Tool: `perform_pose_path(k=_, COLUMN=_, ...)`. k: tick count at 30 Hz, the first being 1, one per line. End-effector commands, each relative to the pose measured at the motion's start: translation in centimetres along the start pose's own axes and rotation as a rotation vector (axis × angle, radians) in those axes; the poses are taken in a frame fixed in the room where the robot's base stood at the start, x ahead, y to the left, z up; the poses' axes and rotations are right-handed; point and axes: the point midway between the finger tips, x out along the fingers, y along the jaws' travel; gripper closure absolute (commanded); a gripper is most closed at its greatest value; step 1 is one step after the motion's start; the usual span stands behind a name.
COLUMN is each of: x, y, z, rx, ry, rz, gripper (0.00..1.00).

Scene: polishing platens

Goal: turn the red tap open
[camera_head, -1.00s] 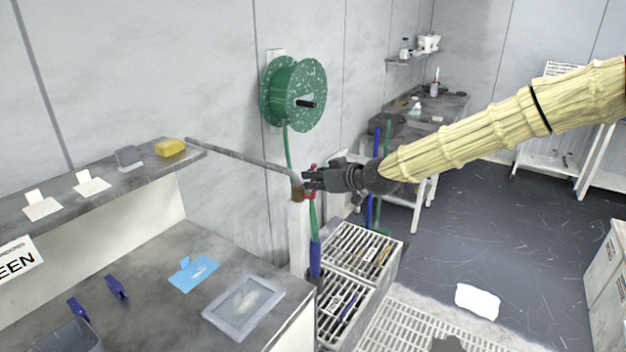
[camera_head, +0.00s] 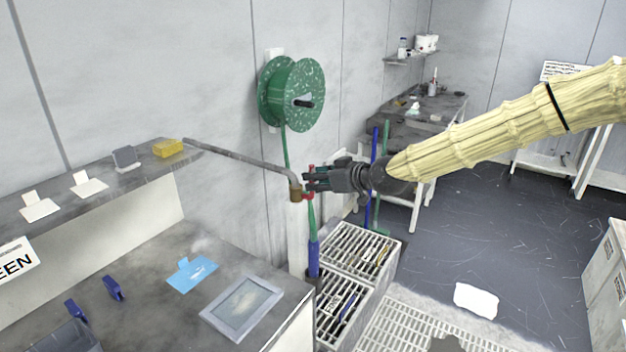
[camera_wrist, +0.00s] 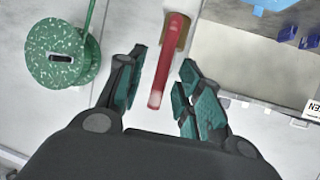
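The red tap (camera_wrist: 165,75) shows in the wrist view as a long red handle on a brown fitting (camera_wrist: 180,32). My gripper (camera_wrist: 158,85) is open, with its teal-padded fingers on either side of the red handle. Gaps show between the handle and both fingers. In the head view my gripper (camera_head: 312,181) is at the end of the grey pipe, beside the brown fitting (camera_head: 296,193). Only small red parts of the tap (camera_head: 309,196) show there; my fingers hide the rest.
A green hose reel (camera_head: 292,93) hangs on the wall behind. A grey pipe (camera_head: 240,158) runs left from the tap over the bench. Slatted racks (camera_head: 360,250) stand below my gripper. A yellow block (camera_head: 167,148) lies on the shelf.

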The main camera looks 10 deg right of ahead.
Motion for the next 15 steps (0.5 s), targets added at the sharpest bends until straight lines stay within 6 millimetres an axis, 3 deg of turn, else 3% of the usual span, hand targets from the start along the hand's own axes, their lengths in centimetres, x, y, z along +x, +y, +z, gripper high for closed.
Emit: perform_pose_path(k=15, x=-7.2, y=0.1, z=0.0, rx=0.000, ry=0.002, rz=0.000, gripper=0.65)
